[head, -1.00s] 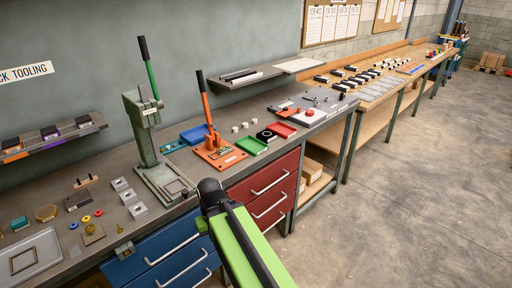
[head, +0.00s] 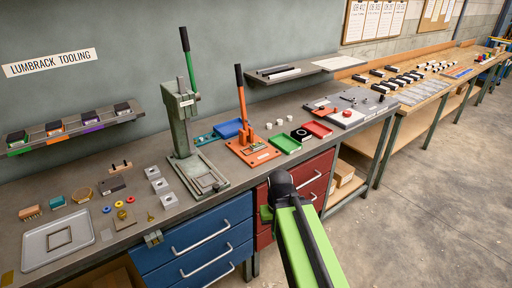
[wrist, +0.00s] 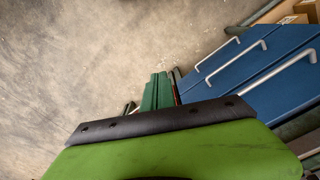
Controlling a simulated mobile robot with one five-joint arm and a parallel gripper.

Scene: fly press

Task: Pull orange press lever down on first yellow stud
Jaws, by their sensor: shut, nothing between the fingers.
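The orange press (head: 253,151) stands on the bench, with its orange lever (head: 242,105) pointing up and slightly left to a black grip. I cannot make out a yellow stud at the press. My green arm, with a black joint, reaches up in front of the drawers in the head view. My gripper (wrist: 158,92) shows as shut dark green fingers in the wrist view, over the floor beside blue drawers, empty. It is apart from the lever.
A grey-green press (head: 182,130) with a green lever stands left of the orange one. Blue (head: 228,128), green (head: 286,145) and red (head: 318,130) trays lie around the orange press. Blue drawers (head: 195,245) and red drawers (head: 312,180) are below. Open floor lies right.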

